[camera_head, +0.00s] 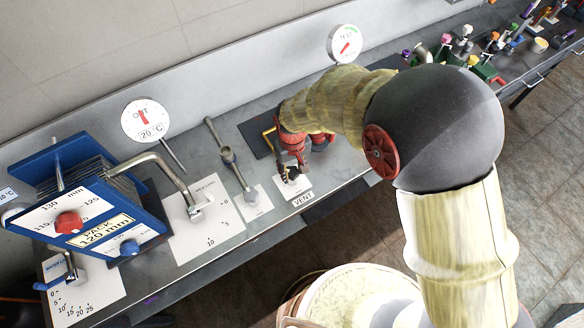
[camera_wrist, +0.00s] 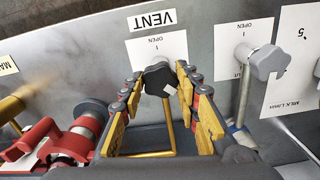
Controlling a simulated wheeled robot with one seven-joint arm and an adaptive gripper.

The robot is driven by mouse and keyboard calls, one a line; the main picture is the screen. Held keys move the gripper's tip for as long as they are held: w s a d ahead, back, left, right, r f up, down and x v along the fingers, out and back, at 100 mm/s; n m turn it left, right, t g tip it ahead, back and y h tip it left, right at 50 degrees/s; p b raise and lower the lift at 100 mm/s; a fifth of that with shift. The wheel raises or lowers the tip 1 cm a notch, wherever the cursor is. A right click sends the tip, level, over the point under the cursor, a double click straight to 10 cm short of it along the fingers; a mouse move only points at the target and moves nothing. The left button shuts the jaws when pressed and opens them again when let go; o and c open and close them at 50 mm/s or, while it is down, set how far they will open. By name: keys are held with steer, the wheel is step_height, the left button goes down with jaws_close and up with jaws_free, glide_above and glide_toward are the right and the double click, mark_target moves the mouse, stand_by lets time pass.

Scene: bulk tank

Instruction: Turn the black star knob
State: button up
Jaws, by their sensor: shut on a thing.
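The black star knob (camera_wrist: 158,78) sits between my fingertips in the wrist view, over a white card marked OPEN, below the VENT label (camera_wrist: 152,19). A small pale mark shows on its lower right. My gripper (camera_wrist: 160,85) has a yellow-sided finger on each side of the knob and is shut on it. In the head view the knob (camera_head: 292,176) is a small dark shape at the tip of my red and dark gripper (camera_head: 291,163), just behind the VENT label (camera_head: 303,198). The arm above partly hides this area.
A grey knob on a stem (camera_wrist: 268,62) stands to the right in the wrist view. A red fitting (camera_wrist: 75,142) is at the lower left. A yellow bar (camera_wrist: 20,103) is at the left edge. In the head view a blue plate pack (camera_head: 100,190) stands at the bench's left.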

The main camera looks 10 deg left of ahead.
steer(key=n+p, duration=0.1)
steer(key=n, duration=0.3)
steer(key=shift+n, duration=0.3)
steer(key=n+p, duration=0.1)
steer(key=n, duration=0.4)
steer(key=shift+w, duration=0.1)
steer(key=n, duration=0.5)
steer(key=shift+n+p, duration=0.35)
steer(key=shift+n, duration=2.55)
steer(key=shift+w, duration=0.1)
steer(key=o, duration=1)
steer(key=shift+o, duration=0.7)
steer(key=shift+r, duration=0.1)
